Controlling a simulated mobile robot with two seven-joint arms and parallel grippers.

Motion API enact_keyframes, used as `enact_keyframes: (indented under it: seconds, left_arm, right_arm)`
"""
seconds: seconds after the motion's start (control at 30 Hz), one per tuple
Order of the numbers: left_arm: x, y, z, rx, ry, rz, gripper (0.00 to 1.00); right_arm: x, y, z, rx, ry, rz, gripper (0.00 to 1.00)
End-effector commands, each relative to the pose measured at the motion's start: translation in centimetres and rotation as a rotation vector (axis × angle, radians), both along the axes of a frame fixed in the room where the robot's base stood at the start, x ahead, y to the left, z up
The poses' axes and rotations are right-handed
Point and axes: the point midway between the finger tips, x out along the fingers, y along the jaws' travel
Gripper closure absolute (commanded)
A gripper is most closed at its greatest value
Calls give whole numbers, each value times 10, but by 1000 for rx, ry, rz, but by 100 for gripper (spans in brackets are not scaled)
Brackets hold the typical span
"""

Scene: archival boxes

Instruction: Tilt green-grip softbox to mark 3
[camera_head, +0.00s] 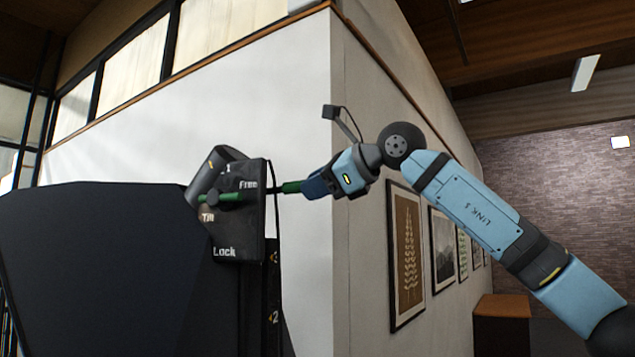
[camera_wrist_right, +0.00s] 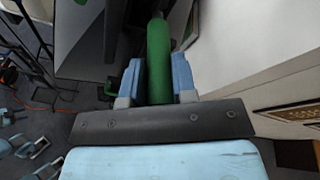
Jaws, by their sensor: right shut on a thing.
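The softbox (camera_head: 110,265) is a large black shape filling the lower left of the head view. Its bracket carries a dark plate (camera_head: 248,215) lettered "Free", "Tilt" and "Lock". A small lever with green ends (camera_head: 222,198) lies about level across the plate, between "Free" and "Lock". A green grip (camera_head: 291,187) sticks out to the right of the plate. My right gripper (camera_head: 313,187) is shut on this grip, which runs between its blue fingers in the wrist view (camera_wrist_right: 158,60). The figure "1" shows near the plate's top and "2" (camera_head: 274,317) lower down; mark 3 is not visible.
A white wall corner (camera_head: 332,150) stands just behind the grip and gripper. Framed pictures (camera_head: 407,255) hang along the wall to the right. A brown box-shaped stand (camera_head: 502,322) is at the lower right. A dark cable (camera_head: 277,225) hangs beside the plate.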

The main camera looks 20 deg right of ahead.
Motion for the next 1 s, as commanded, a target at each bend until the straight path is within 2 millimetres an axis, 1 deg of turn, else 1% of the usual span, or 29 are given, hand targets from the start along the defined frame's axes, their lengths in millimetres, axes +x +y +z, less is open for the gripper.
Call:
enact_keyframes:
  seconds: [0.03,0.07,0.1,0.17,0.2,0.47,0.57,0.63,0.77,1.0]
  left_arm:
    - [-1,0,0,-1,2,0,57]
    - [-1,-1,0,-1,2,0,57]
    - [-1,-1,0,-1,3,0,57]
    - [-2,-1,0,-2,5,-1,57]
    - [-2,-1,0,-2,5,-1,57]
    - [-1,-1,0,-2,3,-1,57]
    - [0,-1,-1,-2,0,-1,57]
    - [2,-1,-4,-3,-3,-1,57]
    - [5,-3,-12,-5,-7,-3,57]
    - [5,-5,-27,-7,-2,-10,57]
  right_arm:
    - [-1,-2,6,6,-9,-2,100]
    - [-1,-2,6,6,-9,-2,100]
    - [-1,-2,6,7,-10,-1,72]
    - [-1,-2,6,6,-9,-2,58]
    - [-1,-2,6,6,-9,-2,49]
    - [-1,-1,4,5,-6,-1,49]
    - [-4,-4,4,5,-7,-1,49]
    - [-10,-9,5,5,-7,-1,49]
    - [-29,-24,10,6,-9,-2,49]
    - [-71,-56,26,6,-10,-2,49]
